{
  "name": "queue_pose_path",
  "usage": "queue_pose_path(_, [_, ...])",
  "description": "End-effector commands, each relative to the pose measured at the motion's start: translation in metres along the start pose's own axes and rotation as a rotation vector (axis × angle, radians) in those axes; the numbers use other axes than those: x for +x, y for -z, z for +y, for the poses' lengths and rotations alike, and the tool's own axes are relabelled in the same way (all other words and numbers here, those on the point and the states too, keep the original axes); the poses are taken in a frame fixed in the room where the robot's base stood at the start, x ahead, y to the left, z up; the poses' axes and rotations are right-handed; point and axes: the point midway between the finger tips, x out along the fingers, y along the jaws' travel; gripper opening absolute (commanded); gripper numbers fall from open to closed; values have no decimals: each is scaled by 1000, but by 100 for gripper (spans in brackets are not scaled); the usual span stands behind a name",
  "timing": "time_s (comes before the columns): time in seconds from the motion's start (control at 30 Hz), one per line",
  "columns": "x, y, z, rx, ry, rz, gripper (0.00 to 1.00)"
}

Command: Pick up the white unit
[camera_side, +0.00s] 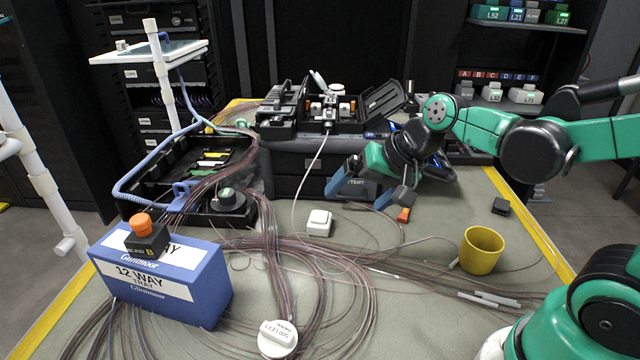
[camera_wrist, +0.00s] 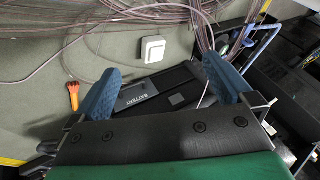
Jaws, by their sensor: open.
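The white unit (camera_side: 319,222) is a small square block with a raised face, lying on the grey-green mat in the middle of the work area. In the wrist view the white unit (camera_wrist: 153,49) shows just beyond the gap between my fingertips. My gripper (camera_side: 362,188) is open and empty, its blue fingers apart, above the mat to the right of and behind the unit. It also shows in the wrist view (camera_wrist: 161,68). The fingers do not touch the unit.
Loose fibre cables (camera_side: 330,285) loop around the unit. An orange-tipped tool (camera_side: 403,214) lies near my fingers. A blue box (camera_side: 160,282) stands left, a yellow cup (camera_side: 481,250) right, the splicer (camera_side: 330,110) behind. A white round piece (camera_side: 278,338) lies in front.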

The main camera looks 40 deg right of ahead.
Motion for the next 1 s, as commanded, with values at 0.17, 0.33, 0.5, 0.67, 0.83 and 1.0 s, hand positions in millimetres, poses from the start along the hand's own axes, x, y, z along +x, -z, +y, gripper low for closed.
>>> queue_pose_path(0.17, [32, 25, 0, 535, 97, -112, 100])
queue_pose_path(0.33, [65, 44, 9, 1019, 183, -251, 100])
queue_pose_path(0.5, [93, 54, 26, 1450, 258, -421, 100])
queue_pose_path(0.67, [108, 56, 41, 1708, 299, -556, 100])
queue_pose_path(0.83, [114, 54, 46, 1812, 313, -621, 100])
queue_pose_path(1.0, [130, 52, 36, 1819, 311, -630, 100])
